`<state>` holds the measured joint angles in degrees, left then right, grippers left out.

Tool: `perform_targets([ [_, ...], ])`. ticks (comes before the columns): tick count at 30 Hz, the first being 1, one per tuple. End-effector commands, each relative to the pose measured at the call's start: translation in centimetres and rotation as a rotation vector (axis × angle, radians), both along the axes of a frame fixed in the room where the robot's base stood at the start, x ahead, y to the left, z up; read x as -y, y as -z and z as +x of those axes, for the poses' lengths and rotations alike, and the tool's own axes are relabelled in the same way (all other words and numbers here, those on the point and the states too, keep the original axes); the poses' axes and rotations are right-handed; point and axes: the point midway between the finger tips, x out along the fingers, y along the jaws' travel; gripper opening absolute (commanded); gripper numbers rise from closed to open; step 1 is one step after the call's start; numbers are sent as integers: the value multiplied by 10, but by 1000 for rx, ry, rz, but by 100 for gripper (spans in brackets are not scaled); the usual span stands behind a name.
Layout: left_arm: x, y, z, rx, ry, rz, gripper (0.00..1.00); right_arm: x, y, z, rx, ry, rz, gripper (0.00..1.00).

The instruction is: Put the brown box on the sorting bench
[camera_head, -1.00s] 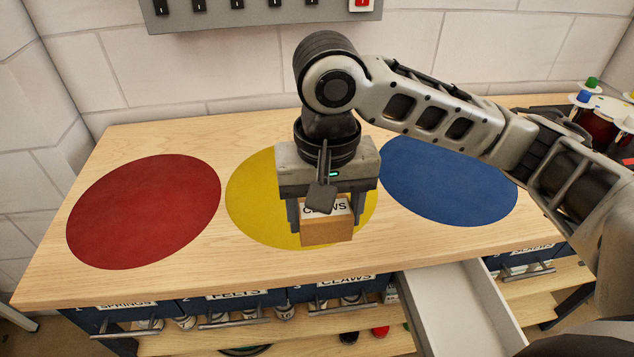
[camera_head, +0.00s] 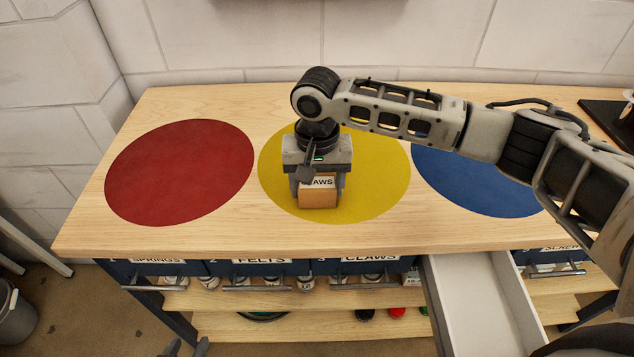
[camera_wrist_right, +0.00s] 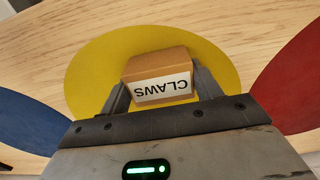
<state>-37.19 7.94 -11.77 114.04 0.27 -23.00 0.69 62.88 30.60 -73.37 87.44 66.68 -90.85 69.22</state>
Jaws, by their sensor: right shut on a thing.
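The brown box (camera_head: 318,194) carries a white "CLAWS" label and is between the fingers of my right gripper (camera_head: 318,190). The wrist view shows the box (camera_wrist_right: 158,75) clamped between both fingers. It is over the yellow circle (camera_head: 380,185) of the sorting bench (camera_head: 250,240), left of the circle's middle in the head view. It is at or very close to the bench top; I cannot tell if it touches. Two dark tips of my left gripper (camera_head: 187,347) show at the bottom edge of the head view, apart, with nothing seen between them.
A red circle (camera_head: 180,170) and a blue circle (camera_head: 465,175) flank the yellow one, both clear. Below the front edge are labelled drawers, and a white drawer (camera_head: 480,300) stands pulled out. A dark tray (camera_head: 605,122) is at the right.

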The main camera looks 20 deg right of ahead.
Motion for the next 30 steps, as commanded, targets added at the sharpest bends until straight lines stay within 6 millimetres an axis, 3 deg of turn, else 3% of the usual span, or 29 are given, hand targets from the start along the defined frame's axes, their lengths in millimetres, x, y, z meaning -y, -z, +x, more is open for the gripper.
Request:
perform_targets([
  [11,-1,1,-2,-5,0,3,36,0,4,-1,-2,0,2,39],
  [12,-1,2,-2,-6,0,3,36,0,5,0,-2,0,2,69],
  [14,-1,2,-2,-6,0,3,36,0,5,0,-1,0,1,85],
  [24,-1,6,-4,-11,0,3,36,0,3,0,1,-1,1,85],
  [30,-1,6,-4,-13,0,3,36,-1,-26,0,3,-1,3,85],
])
